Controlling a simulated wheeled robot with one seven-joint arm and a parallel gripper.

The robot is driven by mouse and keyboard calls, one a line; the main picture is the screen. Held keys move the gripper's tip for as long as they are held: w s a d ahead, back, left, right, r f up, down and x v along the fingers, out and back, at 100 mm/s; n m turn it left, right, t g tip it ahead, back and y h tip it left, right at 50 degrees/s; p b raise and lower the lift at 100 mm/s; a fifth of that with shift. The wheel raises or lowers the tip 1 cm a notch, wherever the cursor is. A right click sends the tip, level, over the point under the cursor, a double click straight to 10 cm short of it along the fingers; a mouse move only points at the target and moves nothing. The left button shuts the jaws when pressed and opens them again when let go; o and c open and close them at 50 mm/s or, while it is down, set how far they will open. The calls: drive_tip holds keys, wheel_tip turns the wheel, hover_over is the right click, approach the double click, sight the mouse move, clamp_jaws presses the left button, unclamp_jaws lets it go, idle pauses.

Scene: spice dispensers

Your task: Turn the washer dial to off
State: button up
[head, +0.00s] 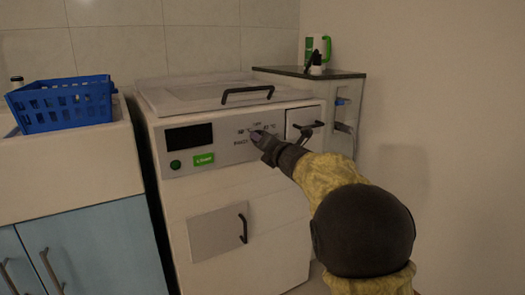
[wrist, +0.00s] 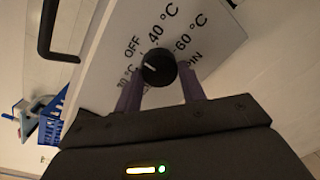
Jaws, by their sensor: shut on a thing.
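The washer (head: 235,185) stands in the middle of the head view, with labels around a dial on its control panel. The round black dial (wrist: 159,67) shows in the wrist view. Its white mark points left, roughly between OFF and the partly hidden "°C" label below it. OFF, 40 °C and 60 °C are readable around it. My gripper (wrist: 160,92) is shut on the dial, one purple-grey finger on each side. In the head view my gripper (head: 262,140) reaches the panel from the right and hides most of the dial.
A dark display, a green button (head: 175,165) and a green label sit left on the panel. A black lid handle (head: 247,93) juts out above. A blue basket (head: 65,103) stands on the left counter. A dark-topped cabinet (head: 325,73) is behind right.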

drive_tip(key=shift+f, duration=0.25)
drive_tip(key=o, duration=1)
drive_tip(key=shift+a, duration=0.1)
drive_tip(key=shift+r, duration=0.15)
drive_tip(key=p+v, duration=0.3)
drive_tip(key=v, duration=1.4)
drive_tip(key=shift+s, duration=0.15)
